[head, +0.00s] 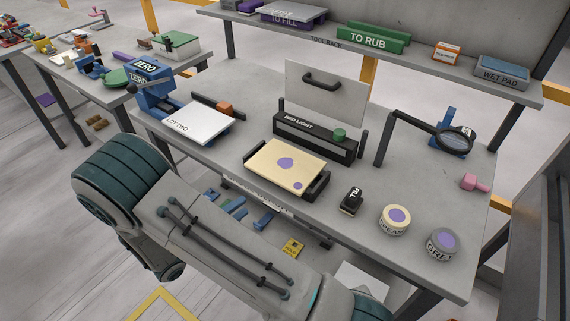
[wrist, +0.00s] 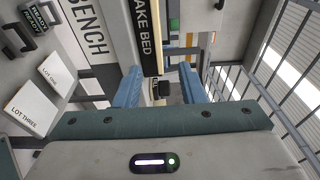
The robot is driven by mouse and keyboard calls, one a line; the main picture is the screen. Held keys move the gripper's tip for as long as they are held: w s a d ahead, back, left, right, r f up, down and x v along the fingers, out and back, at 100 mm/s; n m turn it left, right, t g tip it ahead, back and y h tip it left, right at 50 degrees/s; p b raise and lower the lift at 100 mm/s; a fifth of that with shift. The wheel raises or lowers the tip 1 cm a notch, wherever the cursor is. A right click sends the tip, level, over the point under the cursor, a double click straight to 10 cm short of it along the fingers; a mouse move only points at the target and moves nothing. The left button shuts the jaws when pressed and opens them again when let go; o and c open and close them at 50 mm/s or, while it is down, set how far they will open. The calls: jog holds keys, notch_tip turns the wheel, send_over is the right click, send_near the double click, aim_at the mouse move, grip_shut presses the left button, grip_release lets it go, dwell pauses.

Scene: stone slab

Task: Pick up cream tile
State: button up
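The cream tile (head: 287,165) has purple spots. In the head view it lies flat on a black holder (head: 318,186) near the front middle of the grey bench. My gripper shows in the wrist view (wrist: 158,88), with two blue fingers standing well apart and nothing held between them. It is out of sight in the head view, where only my arm crosses the foreground.
A black LIGHT box (head: 315,137) with an upright panel (head: 326,95) stands behind the tile. A LOT TWO tile (head: 198,124) is left; a magnifier (head: 457,139) stands back right.

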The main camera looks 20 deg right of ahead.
send_near(275, 182)
jog(key=d, duration=0.3)
jog(key=shift+w+a+p+x, duration=0.1)
jog(key=shift+w+p+x, duration=0.2)
jog(key=shift+x, duration=0.7)
jog(key=shift+w+a+p+x, duration=0.1)
jog(key=shift+p+x, duration=0.35)
jog(key=shift+x, duration=0.6)
jog(key=shift+w+a+p+x, duration=0.15)
jog(key=shift+p+x, duration=0.2)
jog(key=shift+x, duration=0.65)
grip_shut()
